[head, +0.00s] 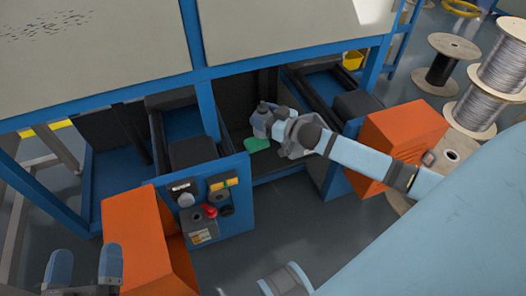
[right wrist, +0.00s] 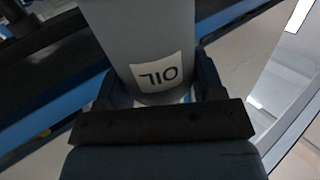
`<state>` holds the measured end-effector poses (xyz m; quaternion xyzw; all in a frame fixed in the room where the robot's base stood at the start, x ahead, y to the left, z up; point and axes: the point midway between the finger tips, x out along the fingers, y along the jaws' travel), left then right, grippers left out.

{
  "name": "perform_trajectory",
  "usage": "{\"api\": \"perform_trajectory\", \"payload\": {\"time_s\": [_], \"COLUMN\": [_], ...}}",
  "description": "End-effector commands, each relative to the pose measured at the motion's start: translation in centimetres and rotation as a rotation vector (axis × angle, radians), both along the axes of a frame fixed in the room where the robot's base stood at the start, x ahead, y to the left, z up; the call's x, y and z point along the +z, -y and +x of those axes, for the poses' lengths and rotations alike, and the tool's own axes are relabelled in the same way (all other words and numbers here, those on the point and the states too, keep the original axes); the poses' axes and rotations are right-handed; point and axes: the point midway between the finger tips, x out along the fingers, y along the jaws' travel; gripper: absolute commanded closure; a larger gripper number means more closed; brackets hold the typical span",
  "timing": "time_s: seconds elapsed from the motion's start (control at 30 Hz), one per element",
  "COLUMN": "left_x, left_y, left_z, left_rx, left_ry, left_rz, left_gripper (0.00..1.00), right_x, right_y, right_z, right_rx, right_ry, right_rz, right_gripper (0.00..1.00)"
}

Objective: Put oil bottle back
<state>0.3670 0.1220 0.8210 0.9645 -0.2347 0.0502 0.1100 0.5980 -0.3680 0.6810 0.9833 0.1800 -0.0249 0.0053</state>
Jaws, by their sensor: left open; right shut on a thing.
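The oil bottle (right wrist: 150,45) is grey with a white OIL label and fills the upper middle of the right wrist view. My right gripper (right wrist: 155,100) is shut on it, with a dark finger on each side. In the head view the grey bottle (head: 263,118) is at the far end of my right arm, inside the dark bay of the blue machine frame. My right gripper (head: 277,125) is beside it, partly hidden by my wrist. A green patch (head: 257,144) lies just below the bottle. My left gripper (head: 84,268) is open and empty at the lower left.
Blue frame walls (head: 205,105) stand on both sides of the bay. An orange box (head: 405,130) is close to my right forearm, and another orange box (head: 140,235) is near my left gripper. A control panel (head: 205,210) with a red knob stands left of the bay. Cable spools (head: 500,65) stand at right.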

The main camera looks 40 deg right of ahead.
Motion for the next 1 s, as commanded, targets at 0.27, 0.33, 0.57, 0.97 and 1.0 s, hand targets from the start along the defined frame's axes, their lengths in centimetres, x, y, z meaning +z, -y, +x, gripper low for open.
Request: {"api": "perform_trajectory", "payload": {"time_s": [0.27, 0.33, 0.57, 0.97, 1.0], "left_x": [-3.0, -3.9, -5.4, -8.3, -8.3], "left_y": [0.6, 0.7, 0.9, 1.1, 1.1], "left_z": [0.1, 0.2, 0.2, 0.2, 0.1], "left_rx": [-0.042, -0.051, -0.069, -0.1, -0.1], "left_ry": [-0.047, -0.077, -0.129, -0.215, -0.216], "left_rz": [0.011, 0.027, 0.055, 0.101, 0.101], "left_gripper": [0.13, 0.13, 0.13, 0.13, 0.13], "right_x": [-8.3, -9.8, -12.0, -16.3, -16.2], "right_y": [0.0, 0.0, 0.0, 0.0, 0.0], "right_z": [0.0, 0.0, 0.0, 0.0, 0.0], "right_rx": [-0.003, -0.002, -0.001, -0.001, -0.001], "right_ry": [-0.002, -0.001, 0.001, 0.001, 0.001], "right_rz": [0.001, 0.002, -0.001, -0.001, -0.001], "right_gripper": [0.66, 0.66, 0.66, 0.66, 0.66]}}
